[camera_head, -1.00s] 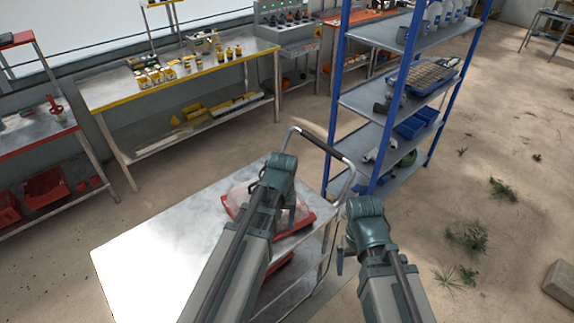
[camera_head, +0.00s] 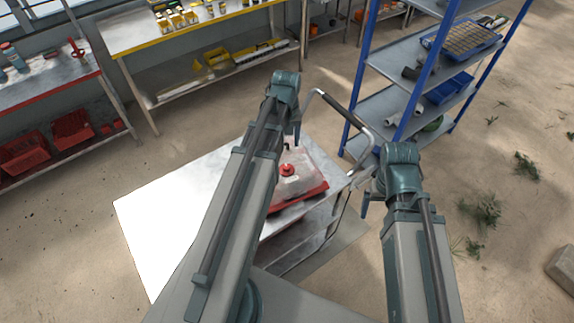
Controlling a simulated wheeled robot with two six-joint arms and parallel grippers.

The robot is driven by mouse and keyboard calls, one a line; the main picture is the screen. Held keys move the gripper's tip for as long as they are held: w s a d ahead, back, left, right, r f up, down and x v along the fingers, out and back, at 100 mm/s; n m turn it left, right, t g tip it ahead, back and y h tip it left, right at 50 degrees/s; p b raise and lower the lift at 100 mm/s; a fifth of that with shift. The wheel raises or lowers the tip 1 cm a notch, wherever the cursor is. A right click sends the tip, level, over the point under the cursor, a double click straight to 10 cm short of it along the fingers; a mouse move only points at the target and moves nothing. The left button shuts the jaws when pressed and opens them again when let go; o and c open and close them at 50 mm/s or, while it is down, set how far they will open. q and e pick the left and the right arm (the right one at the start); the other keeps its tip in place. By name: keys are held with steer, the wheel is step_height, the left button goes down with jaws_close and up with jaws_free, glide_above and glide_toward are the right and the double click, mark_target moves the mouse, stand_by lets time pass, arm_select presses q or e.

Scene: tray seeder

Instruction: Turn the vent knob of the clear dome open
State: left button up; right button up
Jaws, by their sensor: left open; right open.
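The clear dome (camera_head: 304,185) sits on a red tray (camera_head: 318,193) on the metal cart's top. Its red vent knob (camera_head: 288,169) shows on top; I cannot tell its setting. My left arm crosses in front of the dome's left side. My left gripper (camera_head: 296,140) is open and empty, pointing down behind the knob in the picture; its fingers are small and partly hidden by the arm. My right gripper (camera_head: 364,210) is open and empty, to the right of the dome, by the cart's right side.
The cart (camera_head: 170,215) has bare top to the left of the tray and a bent handle (camera_head: 340,110) at its far right. A blue shelf rack (camera_head: 375,105) stands behind it. Work tables (camera_head: 140,35) line the back left.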

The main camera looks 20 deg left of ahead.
mark_target(287, 166)
arm_select(q)
step_height(287, 166, down, 12)
steer(key=b, duration=1.1)
steer(key=shift+f, duration=0.1)
jaws_close()
